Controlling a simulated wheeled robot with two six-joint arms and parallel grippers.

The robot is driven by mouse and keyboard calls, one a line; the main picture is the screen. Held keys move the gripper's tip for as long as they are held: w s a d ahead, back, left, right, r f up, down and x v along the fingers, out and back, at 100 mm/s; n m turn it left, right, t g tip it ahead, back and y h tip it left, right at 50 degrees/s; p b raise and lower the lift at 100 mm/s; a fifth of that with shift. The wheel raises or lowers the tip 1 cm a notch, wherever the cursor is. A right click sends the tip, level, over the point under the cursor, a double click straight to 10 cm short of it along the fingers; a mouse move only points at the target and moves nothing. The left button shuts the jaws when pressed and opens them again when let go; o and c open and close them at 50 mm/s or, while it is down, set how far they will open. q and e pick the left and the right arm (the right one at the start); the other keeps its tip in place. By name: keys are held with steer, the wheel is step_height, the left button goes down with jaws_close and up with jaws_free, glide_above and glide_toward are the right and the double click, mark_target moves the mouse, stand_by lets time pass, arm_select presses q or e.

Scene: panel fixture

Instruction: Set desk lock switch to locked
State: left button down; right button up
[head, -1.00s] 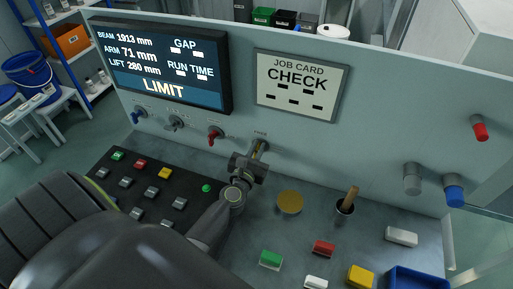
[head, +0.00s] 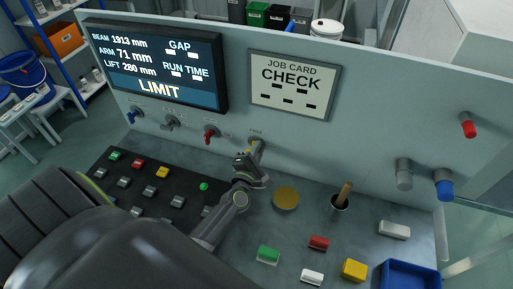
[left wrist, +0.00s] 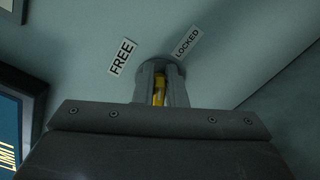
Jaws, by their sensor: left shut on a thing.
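The desk lock switch is a small yellow lever on a round grey mount (left wrist: 158,66), low on the upright panel. In the left wrist view the yellow lever (left wrist: 159,92) sits between the two fingers. The label FREE (left wrist: 121,56) is up and left of the mount, and the label LOCKED (left wrist: 187,42) is up and right. My left gripper (head: 257,150) is shut on the lever at the panel; it also shows in the left wrist view (left wrist: 161,88). The fingers partly hide the lever, so its exact setting is unclear. My right gripper is not in view.
A red-handled switch (head: 211,133) and two others stand left on the panel. A display (head: 155,65) reads LIMIT.

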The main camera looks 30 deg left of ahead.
arm_select(q)
steer(key=m, duration=0.2)
steer(key=f+m, duration=0.1)
steer(key=m, duration=0.1)
steer(key=shift+d+m+p, duration=0.1)
steer(key=shift+m+p, duration=0.2)
steer(key=shift+p, duration=0.1)
steer(key=shift+m, duration=0.5)
steer(key=shift+f, duration=0.1)
steer(key=c, duration=1.5)
jaws_free()
